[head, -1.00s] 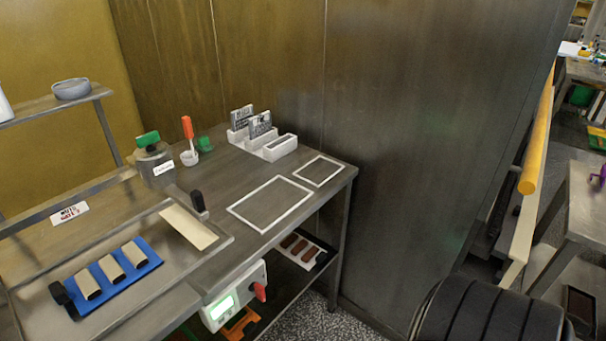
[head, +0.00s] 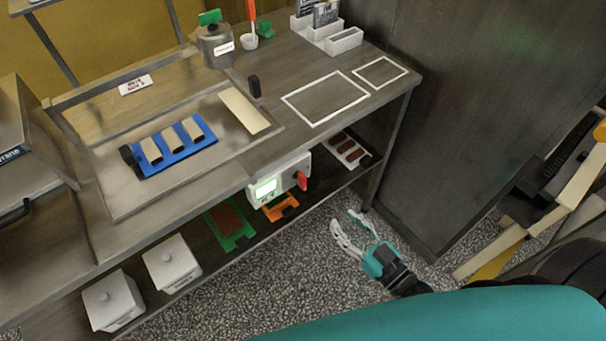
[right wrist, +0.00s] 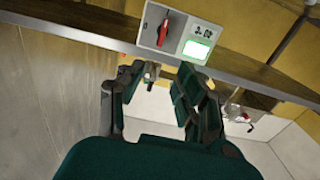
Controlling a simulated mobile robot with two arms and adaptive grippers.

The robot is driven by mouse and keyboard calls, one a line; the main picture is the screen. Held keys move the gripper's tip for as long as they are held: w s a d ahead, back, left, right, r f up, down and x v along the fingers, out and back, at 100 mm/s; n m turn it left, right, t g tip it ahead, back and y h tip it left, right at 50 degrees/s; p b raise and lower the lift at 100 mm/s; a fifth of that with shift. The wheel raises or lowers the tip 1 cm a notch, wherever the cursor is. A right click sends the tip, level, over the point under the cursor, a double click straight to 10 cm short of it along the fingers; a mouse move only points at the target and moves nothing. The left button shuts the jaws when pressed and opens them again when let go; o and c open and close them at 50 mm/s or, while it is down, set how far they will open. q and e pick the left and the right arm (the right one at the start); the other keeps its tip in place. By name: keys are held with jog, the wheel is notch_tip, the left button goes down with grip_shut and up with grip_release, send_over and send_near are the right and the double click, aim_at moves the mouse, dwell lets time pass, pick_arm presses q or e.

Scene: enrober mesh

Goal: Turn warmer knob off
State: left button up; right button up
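The warmer control box (head: 277,183) is white with a lit green display and hangs under the front edge of the steel table. In the right wrist view the red knob (right wrist: 164,31) is on the box's face, left of the lit display (right wrist: 196,49). My right gripper (head: 347,231) is open and empty, below and right of the knob, apart from it. In the right wrist view its two spread fingers (right wrist: 152,92) point toward the box. My left gripper is not in view.
The table (head: 335,128) carries a blue mat (head: 172,161) with bars, a pot (head: 215,45) and white trays. The shelf below holds an orange item (head: 281,207), a green item (head: 230,225) and white lidded boxes (head: 172,262). Open floor lies around my right gripper.

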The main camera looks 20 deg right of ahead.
send_near(305, 180)
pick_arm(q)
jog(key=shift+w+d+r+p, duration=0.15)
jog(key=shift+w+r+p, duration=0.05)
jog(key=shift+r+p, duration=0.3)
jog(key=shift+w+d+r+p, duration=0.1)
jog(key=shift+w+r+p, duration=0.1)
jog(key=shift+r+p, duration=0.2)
pick_arm(e)
jog(key=x, duration=1.1)
jog(key=shift+w+f, duration=0.1)
jog(key=shift+c, duration=0.2)
grip_shut()
